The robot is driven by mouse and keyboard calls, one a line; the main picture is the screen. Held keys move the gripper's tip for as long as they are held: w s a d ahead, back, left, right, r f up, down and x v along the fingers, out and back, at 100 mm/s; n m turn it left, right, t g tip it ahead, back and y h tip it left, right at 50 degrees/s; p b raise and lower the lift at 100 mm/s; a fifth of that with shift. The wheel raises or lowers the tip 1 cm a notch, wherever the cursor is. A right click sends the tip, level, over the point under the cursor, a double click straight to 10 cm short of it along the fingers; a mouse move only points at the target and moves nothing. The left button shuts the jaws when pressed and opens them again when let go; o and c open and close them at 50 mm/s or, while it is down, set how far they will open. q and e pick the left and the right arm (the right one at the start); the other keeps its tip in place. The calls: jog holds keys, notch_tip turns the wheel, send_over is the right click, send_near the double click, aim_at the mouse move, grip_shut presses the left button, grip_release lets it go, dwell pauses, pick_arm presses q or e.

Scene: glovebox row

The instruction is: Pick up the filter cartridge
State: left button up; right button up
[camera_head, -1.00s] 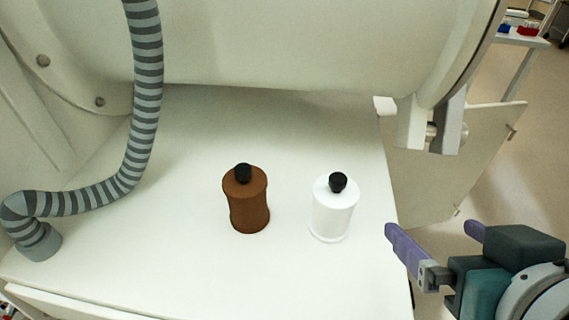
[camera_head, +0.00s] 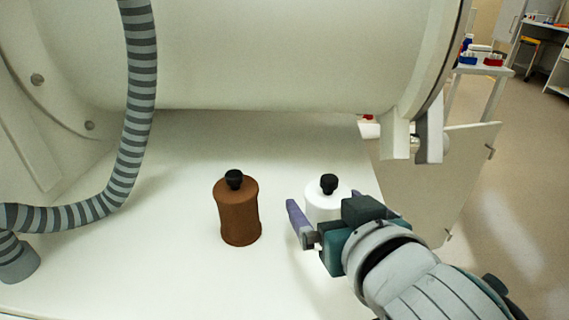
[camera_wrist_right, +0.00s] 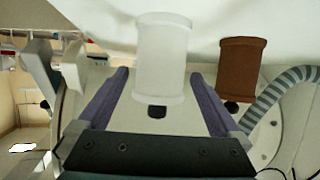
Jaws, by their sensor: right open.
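A white spool-shaped cartridge (camera_head: 322,206) with a black knob on top stands upright on the white shelf; it also shows in the right wrist view (camera_wrist_right: 162,60). A similar brown one (camera_head: 238,212) stands to its left, also in the wrist view (camera_wrist_right: 241,68). Their look alone does not tell me which is the filter cartridge. My right gripper (camera_head: 324,199) is open, its purple fingers on either side of the white cartridge, also seen in the wrist view (camera_wrist_right: 160,74). Contact is not visible. The gripper body hides the white cartridge's lower right. My left gripper is not in view.
A grey striped hose (camera_head: 138,100) hangs at the left and bends down to the shelf. A large pale cylindrical housing (camera_head: 270,55) overhangs the back. The white shelf (camera_head: 150,275) is bare at front left. A small table with coloured racks (camera_head: 482,58) stands far right.

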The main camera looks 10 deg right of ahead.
jog(key=shift+w+f, duration=0.15)
jog(key=shift+w, duration=0.15)
jog(key=shift+c, duration=0.2)
jog(key=c, duration=1.2)
jog(key=shift+c, duration=0.6)
